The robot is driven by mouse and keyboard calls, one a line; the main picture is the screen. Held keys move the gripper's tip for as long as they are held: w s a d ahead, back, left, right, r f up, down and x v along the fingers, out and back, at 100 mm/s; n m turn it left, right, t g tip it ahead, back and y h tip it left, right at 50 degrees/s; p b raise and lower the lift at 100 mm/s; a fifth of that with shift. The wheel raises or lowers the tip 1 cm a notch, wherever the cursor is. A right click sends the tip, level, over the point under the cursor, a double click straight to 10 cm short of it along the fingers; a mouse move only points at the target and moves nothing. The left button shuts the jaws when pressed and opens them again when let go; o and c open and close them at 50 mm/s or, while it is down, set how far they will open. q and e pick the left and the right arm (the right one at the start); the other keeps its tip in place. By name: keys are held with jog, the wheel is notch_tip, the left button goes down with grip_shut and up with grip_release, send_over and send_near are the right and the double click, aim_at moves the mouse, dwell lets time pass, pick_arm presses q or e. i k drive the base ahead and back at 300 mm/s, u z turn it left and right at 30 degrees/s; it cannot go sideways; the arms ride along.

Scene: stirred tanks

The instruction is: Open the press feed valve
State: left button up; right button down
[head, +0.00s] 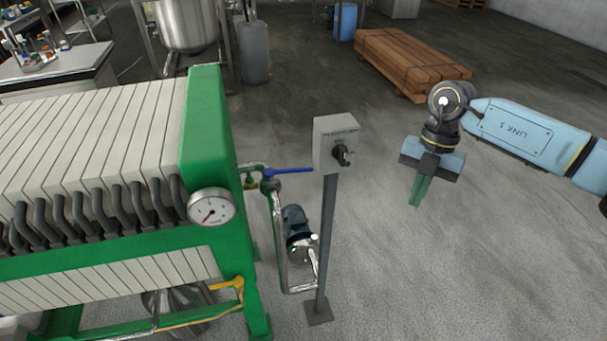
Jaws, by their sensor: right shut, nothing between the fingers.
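The green filter press (205,120) with white plates fills the left side of the head view. A valve with a long blue lever (288,172) sits on the pipe between the press end and a grey post. The lever lies about level and points right, its tip close to the post. No label shows on it, so I cannot confirm it is the press feed valve. My right gripper (416,204) is shut and empty, pointing down over open floor, well to the right of the lever and apart from it. My left gripper is not in view.
A grey switch box (335,140) with a black knob stands on the post, right beside the lever. A pump (297,225) and pipework stand below. A yellow lever (228,283) is low on the press. Stacked timber (410,60) lies behind. Floor right of the post is clear.

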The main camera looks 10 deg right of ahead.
aim_at(292, 171)
jog(key=z, duration=0.9)
jog(key=i, duration=1)
jog(key=u, duration=2.2)
